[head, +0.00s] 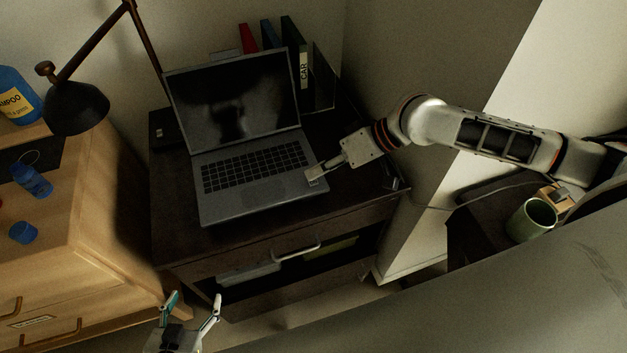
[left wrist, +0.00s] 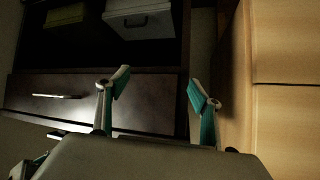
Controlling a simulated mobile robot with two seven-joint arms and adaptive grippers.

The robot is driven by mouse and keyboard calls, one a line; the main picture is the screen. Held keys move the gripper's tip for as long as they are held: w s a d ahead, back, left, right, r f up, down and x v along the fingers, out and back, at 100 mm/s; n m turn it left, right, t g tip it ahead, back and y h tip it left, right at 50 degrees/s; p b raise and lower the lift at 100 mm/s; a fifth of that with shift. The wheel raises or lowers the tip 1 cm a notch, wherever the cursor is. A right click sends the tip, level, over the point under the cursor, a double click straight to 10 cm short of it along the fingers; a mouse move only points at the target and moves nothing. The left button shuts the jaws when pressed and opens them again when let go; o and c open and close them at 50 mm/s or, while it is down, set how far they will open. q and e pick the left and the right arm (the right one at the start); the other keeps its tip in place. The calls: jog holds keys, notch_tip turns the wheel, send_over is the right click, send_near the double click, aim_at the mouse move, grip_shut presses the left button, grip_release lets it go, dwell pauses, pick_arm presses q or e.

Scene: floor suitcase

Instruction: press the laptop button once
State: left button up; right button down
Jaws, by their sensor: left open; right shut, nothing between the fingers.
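An open grey laptop (head: 247,191) sits on the dark desk, its dark screen (head: 236,98) tilted back. Its black keyboard (head: 254,166) faces me. My right gripper (head: 313,176) is shut and empty, with its fingertips at the right edge of the laptop's base, beside the keyboard. The fingertips cover that spot, so I cannot make out a button there or tell whether they touch. My left gripper (head: 194,304) is open and empty, low in front of the desk. Its two spread fingers also show in the left wrist view (left wrist: 157,95).
The dark desk (head: 185,240) has an open compartment with boxes below. Books and binders (head: 290,55) stand behind the laptop. A desk lamp (head: 78,108) and a wooden cabinet (head: 110,235) are at left. A green mug (head: 531,220) stands at right.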

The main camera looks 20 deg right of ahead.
aim_at(314, 183)
jog(key=shift+f+p, duration=0.3)
jog(key=shift+f, duration=0.15)
jog(key=shift+f, duration=0.2)
dwell(0.7)
jog(key=shift+s+f, duration=0.1)
jog(key=shift+f, duration=0.35)
jog(key=shift+s+d+f, duration=0.1)
jog(key=shift+s+f, duration=0.05)
jog(key=shift+f, duration=0.25)
dwell(0.5)
jog(key=shift+r+p, duration=1.1)
jog(key=shift+p, duration=0.2)
jog(key=shift+w+r, duration=0.15)
jog(key=shift+w, duration=0.05)
